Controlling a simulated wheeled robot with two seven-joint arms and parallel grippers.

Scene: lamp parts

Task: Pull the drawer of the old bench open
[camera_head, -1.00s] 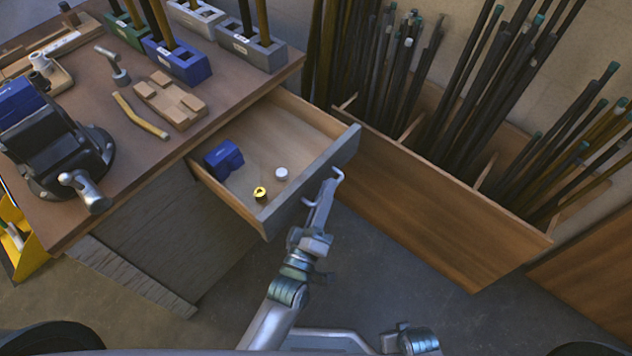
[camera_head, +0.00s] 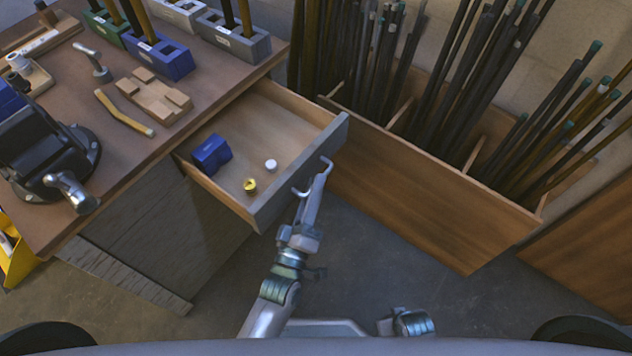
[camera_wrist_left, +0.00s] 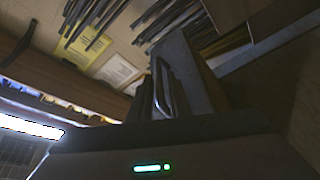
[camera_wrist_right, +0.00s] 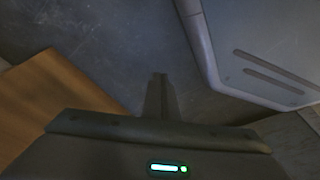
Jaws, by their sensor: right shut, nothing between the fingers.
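The drawer (camera_head: 298,178) of the old bench (camera_head: 150,165) stands well out, its inside in plain sight. My left gripper (camera_head: 314,186) is at the drawer's front, its fingers closed around the middle of the silver bar handle (camera_head: 300,192). Both ends of the handle show beside the fingers. In the left wrist view the handle (camera_wrist_left: 168,88) lies at the fingers, and dark shade hides part of the grip. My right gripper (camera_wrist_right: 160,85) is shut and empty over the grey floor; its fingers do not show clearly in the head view.
The drawer holds a blue block (camera_head: 211,153), a yellow ring (camera_head: 250,186) and a white cap (camera_head: 270,165). A vise (camera_head: 50,160) and several tool parts are on the bench top. A wooden bin of rods (camera_head: 430,190) stands close right of the drawer. Floor in front is clear.

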